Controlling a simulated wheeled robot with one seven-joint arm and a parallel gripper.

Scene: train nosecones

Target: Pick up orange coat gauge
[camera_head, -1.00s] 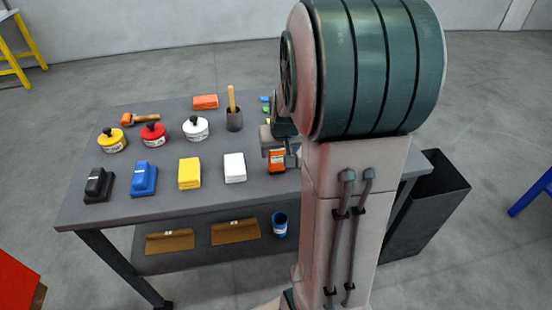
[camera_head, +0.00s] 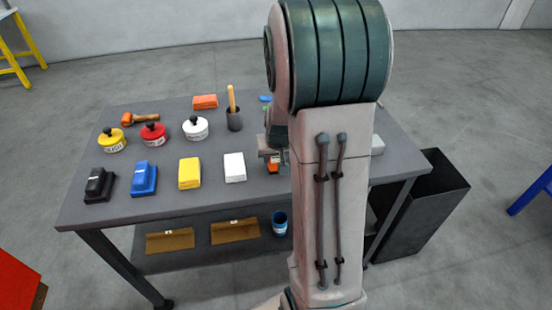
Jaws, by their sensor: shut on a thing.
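The orange coat gauge (camera_head: 273,168) is at the front right part of the grey table, to the right of the white block. Only a small part of it shows, because my arm covers the rest. My gripper (camera_head: 272,157) is at the gauge, shut on it, and partly hidden behind my arm. Whether the gauge touches the tabletop cannot be told from this view.
The grey table (camera_head: 160,207) holds white (camera_head: 235,167), yellow (camera_head: 189,173), blue (camera_head: 144,178) and black (camera_head: 98,184) blocks, round pots, an orange block (camera_head: 205,102) and a dark cup (camera_head: 234,120). A black bin (camera_head: 425,205) stands at right.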

